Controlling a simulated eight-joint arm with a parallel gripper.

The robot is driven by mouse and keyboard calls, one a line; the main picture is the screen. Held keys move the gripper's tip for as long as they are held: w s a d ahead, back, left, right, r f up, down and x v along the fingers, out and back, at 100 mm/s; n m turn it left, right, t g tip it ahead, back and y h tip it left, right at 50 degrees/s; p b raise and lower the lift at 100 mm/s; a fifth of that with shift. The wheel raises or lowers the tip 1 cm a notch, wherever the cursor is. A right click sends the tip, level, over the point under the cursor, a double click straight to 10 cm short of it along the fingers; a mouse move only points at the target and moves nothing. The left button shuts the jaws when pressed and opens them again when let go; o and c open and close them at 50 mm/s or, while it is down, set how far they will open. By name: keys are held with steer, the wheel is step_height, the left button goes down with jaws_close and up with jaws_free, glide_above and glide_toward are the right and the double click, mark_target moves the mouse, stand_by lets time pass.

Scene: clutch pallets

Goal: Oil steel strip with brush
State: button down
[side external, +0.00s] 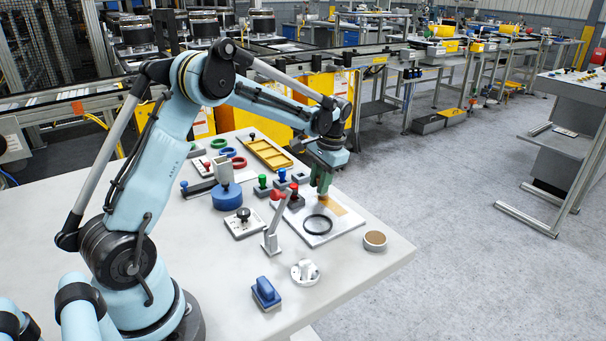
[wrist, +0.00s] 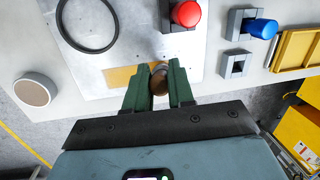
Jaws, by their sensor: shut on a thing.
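My gripper (side external: 321,190) has green fingers pointing down over the right part of a flat metal plate (side external: 340,228). In the wrist view my gripper (wrist: 160,72) is shut on a brown, rounded thing that looks like the brush (wrist: 159,82), mostly hidden by the fingers. A flat tan strip (wrist: 118,77) lies on the plate beside the held brush; it also shows in the side view (side external: 337,208). I cannot tell whether the brush touches it. A round pot with a brown top (side external: 375,239) stands right of the plate; the wrist view shows it too (wrist: 35,92).
A black ring (side external: 318,224) lies on the plate. A red-knobbed block (side external: 295,197) and a lever clamp (side external: 272,235) stand close by. A blue-handled block (side external: 266,293) and a white round part (side external: 305,272) are nearer the front. A yellow tray (side external: 268,154) is behind.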

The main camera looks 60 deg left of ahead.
steer(key=shift+a+r, duration=0.1)
steer(key=shift+a, duration=0.7)
steer(key=shift+d, duration=1.6)
steer(key=shift+a, duration=1.6)
steer(key=shift+d, duration=1.65)
steer(key=shift+r, duration=0.15)
steer(key=shift+r, duration=2.9)
steer(key=shift+r, duration=0.1)
